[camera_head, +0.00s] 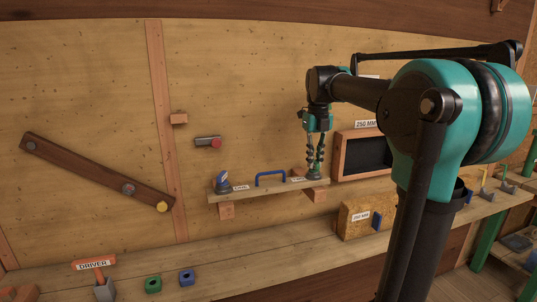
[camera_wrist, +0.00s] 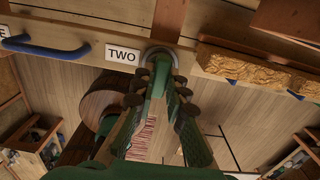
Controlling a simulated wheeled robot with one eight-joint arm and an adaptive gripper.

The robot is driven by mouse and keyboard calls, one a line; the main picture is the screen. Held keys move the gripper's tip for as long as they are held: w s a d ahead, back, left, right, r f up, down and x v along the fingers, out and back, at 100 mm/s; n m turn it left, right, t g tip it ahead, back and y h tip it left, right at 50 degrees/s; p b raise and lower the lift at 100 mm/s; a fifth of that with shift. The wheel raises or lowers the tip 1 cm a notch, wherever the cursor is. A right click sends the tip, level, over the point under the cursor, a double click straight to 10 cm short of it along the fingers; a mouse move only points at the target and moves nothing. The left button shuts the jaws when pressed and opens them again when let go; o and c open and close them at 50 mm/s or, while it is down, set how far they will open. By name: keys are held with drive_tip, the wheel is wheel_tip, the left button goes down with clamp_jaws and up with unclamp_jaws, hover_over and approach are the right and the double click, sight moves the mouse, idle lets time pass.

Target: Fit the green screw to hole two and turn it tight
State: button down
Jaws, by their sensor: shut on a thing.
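The green screw (camera_wrist: 160,74) shows in the wrist view between my fingertips. Its lower end meets a grey ring (camera_wrist: 157,52) on the wooden shelf, beside the label TWO (camera_wrist: 122,54). How deep the screw sits is hidden. My gripper (camera_wrist: 162,85) is shut on the screw. In the head view my gripper (camera_head: 315,168) points down at the right part of the shelf (camera_head: 258,191), and the fingers cover most of the screw. A blue piece (camera_head: 222,182) stands at the shelf's left end beside another label.
A blue handle (camera_head: 270,178) rises from the shelf between the two positions. A framed dark opening (camera_head: 366,153) is close on the right.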

drive_tip(key=shift+s+f, duration=0.2)
drive_tip(key=shift+f, duration=0.25)
drive_tip(key=c, duration=1.5)
unclamp_jaws()
drive_tip(key=shift+w, duration=0.15)
drive_tip(key=shift+o, duration=0.2)
drive_tip(key=shift+w+r, duration=0.1)
drive_tip(key=shift+r, duration=4.45)
drive_tip(key=shift+c, duration=0.5)
